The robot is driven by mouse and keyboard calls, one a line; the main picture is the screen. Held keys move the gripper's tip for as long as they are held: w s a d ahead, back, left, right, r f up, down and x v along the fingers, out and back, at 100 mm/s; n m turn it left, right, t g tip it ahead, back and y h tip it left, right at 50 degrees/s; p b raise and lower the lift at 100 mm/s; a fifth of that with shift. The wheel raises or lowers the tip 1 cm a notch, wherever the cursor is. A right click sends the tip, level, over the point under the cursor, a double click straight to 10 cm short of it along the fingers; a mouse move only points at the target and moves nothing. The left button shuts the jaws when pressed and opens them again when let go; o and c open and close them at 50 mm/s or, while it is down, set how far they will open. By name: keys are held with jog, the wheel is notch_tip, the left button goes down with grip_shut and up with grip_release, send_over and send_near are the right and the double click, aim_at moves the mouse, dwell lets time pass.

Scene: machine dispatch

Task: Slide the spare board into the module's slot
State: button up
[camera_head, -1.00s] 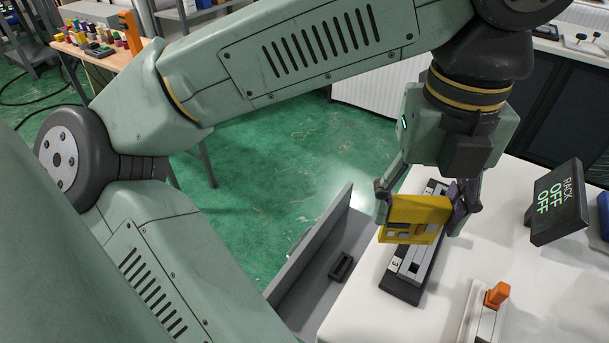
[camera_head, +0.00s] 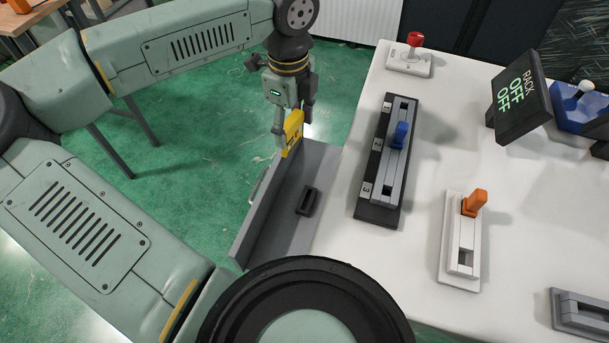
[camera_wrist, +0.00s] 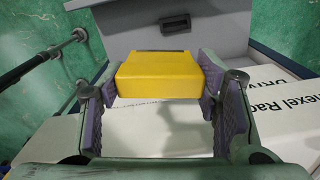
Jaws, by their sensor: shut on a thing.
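My gripper (camera_head: 292,127) is shut on the yellow board (camera_head: 293,137), with a finger at each side of it. In the wrist view the board (camera_wrist: 158,76) lies between the purple finger pads. The gripper is left of the white table, at the far end of a grey open drawer-like tray (camera_head: 258,213). A small black slotted piece (camera_head: 307,200) sits on the tray floor, nearer the camera than the board and apart from it. The slotted piece also shows in the wrist view (camera_wrist: 174,22), beyond the board. Whether this is the module's slot, I cannot tell.
A printed white surface (camera_wrist: 270,108) shows in the wrist view.

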jog(key=w+d+f+n+b, duration=0.1)
jog(key=f, duration=1)
jog(key=w+d+f+n+b, duration=0.1)
jog(key=w+d+f, duration=0.1)
jog(key=f, duration=0.9)
jog(key=shift+w+f, duration=0.25)
jog(key=shift+b, duration=0.5)
notch_tip(320, 180, down, 6)
jog(key=b, duration=0.6)
jog(key=shift+d+r, duration=0.1)
jog(key=shift+b, duration=1.45)
jog(key=shift+f+b, duration=1.7)
jog(key=shift+b, duration=0.45)
jog(key=o, duration=1.2)
jog(key=shift+r, duration=0.1)
